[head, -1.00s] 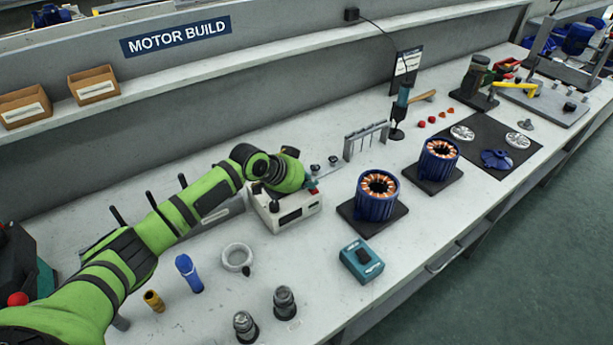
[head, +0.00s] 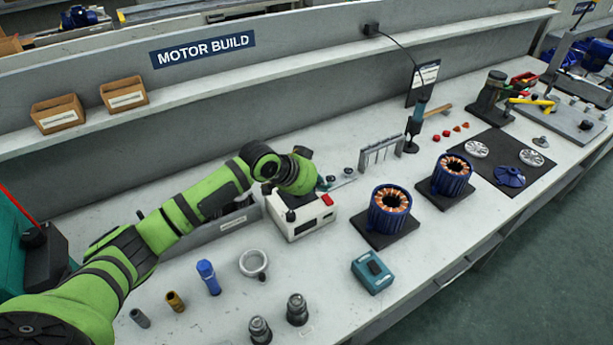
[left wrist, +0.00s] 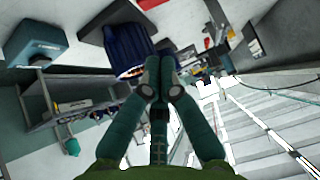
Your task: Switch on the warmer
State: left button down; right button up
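The warmer (head: 300,218) is a white box with a dark front slot and a dark knob, in the middle of the bench. A red switch (head: 328,200) sits on its top right edge; I cannot tell its setting. My left gripper (head: 324,184) is just behind and above the switch, apart from it, partly hidden by my wrist. In the left wrist view the gripper's two teal fingers (left wrist: 157,78) come together at the tips with nothing between them. My right gripper is not in view.
Two copper-wound blue stators (head: 390,210) (head: 453,175) stand on dark pads right of the warmer. A teal box (head: 372,271) lies in front. A metal rack (head: 381,152) stands behind.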

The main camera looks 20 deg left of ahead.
pick_arm(q)
jog(key=b+v, duration=0.1)
jog(key=v, duration=0.5)
jog(key=shift+s+r, duration=0.2)
jog(key=shift+s, duration=0.05)
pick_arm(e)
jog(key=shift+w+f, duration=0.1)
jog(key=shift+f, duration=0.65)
pick_arm(q)
jog(key=shift+d, duration=0.1)
